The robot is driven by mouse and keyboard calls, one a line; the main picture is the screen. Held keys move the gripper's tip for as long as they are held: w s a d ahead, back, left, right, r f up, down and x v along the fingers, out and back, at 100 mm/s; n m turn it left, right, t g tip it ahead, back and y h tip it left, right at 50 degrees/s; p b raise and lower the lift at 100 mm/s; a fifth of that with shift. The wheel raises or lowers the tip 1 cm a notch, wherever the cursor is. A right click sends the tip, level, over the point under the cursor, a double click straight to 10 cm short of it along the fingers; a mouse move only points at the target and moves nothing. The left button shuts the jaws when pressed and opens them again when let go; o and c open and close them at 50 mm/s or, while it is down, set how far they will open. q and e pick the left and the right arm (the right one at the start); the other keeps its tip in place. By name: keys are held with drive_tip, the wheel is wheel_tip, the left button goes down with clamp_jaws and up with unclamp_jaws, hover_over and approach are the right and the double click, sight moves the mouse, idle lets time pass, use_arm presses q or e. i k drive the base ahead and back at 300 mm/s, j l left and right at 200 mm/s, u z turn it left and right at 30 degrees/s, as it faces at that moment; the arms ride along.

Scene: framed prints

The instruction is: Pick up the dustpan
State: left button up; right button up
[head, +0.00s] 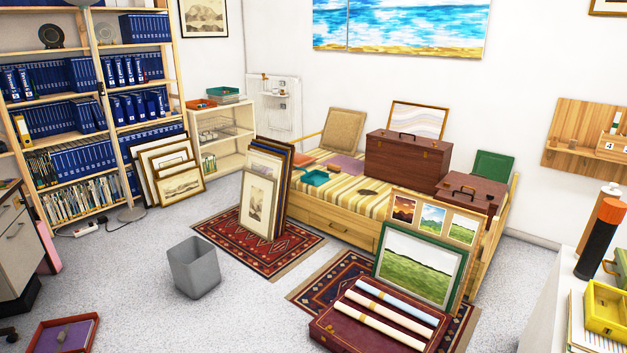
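I cannot make out a dustpan with certainty in the head view. A flat pink object (47,249) leans by the drawer cabinet at the left edge, and its shape is partly hidden. A red-rimmed tray (91,334) with a purple inside lies on the floor at the bottom left, with a small grey object (62,337) in it. Neither gripper is in view.
A grey bin (194,268) stands on the open carpet. Patterned rugs (215,226), framed prints (259,200) and a maroon case (345,337) with rolls lie before the daybed (340,233). A white table (545,320) stands at right.

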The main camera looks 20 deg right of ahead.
sight(316, 178)
drive_tip(key=i+l+z, duration=0.1)
drive_tip(key=i, duration=0.95)
drive_tip(key=i+j+u, duration=0.1)
drive_tip(key=i+u, duration=0.2)
drive_tip(key=i, duration=0.6)
drive_tip(key=i+l+u, duration=0.15)
drive_tip(key=i+u, duration=0.15)
drive_tip(key=i, duration=0.55)
drive_tip(key=i+l+z, duration=0.15)
drive_tip(key=i+z, duration=0.85)
drive_tip(key=i+j+z, duration=0.3)
drive_tip(key=i+z, duration=0.2)
